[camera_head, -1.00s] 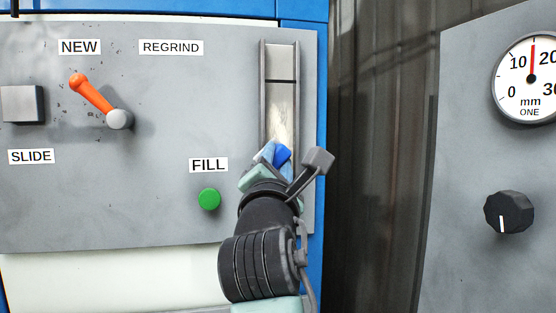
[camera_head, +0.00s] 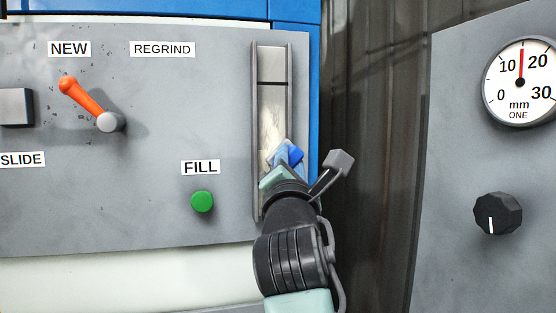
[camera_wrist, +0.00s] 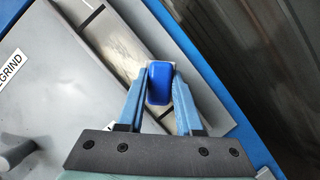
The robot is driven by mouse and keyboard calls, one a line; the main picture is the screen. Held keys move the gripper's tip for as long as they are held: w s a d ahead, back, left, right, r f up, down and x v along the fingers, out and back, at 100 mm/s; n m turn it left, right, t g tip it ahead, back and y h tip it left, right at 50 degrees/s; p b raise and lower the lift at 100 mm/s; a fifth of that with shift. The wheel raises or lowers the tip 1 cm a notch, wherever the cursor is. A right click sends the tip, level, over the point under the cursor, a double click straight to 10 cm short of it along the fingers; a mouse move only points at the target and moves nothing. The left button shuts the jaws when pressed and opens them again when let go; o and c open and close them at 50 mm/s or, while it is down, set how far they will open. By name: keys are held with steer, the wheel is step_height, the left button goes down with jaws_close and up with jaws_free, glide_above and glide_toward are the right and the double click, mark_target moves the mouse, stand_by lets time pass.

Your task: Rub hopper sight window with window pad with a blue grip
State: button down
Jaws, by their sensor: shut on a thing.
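The hopper sight window (camera_head: 271,108) is a tall narrow strip in a grey frame, with a black line near its top and a pale, streaky film below it. My gripper (camera_head: 283,158) is at the window's lower right part and hides some of it. It is shut on the blue grip (camera_head: 296,153) of the window pad, which also shows between the two fingers in the wrist view (camera_wrist: 160,83). The pad's face is hidden under the grip, so I cannot tell whether it touches the window. The window runs diagonally behind the fingers in the wrist view (camera_wrist: 115,30).
The grey panel also bears an orange lever (camera_head: 85,98), a green FILL button (camera_head: 202,202) and a square SLIDE knob (camera_head: 15,106). A second panel on the right has a dial gauge (camera_head: 519,82) and black knob (camera_head: 497,213). A dark curtain-like surface (camera_head: 375,130) lies between.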

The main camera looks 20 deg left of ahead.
steer(key=shift+w+r+p, duration=0.1)
steer(key=shift+r+p, duration=0.6)
steer(key=shift+r, duration=0.3)
steer(key=shift+s+a+f, duration=0.1)
steer(key=shift+s+a, duration=0.25)
steer(key=shift+a, duration=0.25)
steer(key=shift+s+a, duration=0.35)
steer(key=shift+a, duration=0.2)
steer(key=shift+s+a, duration=0.4)
steer(key=shift+a, duration=0.2)
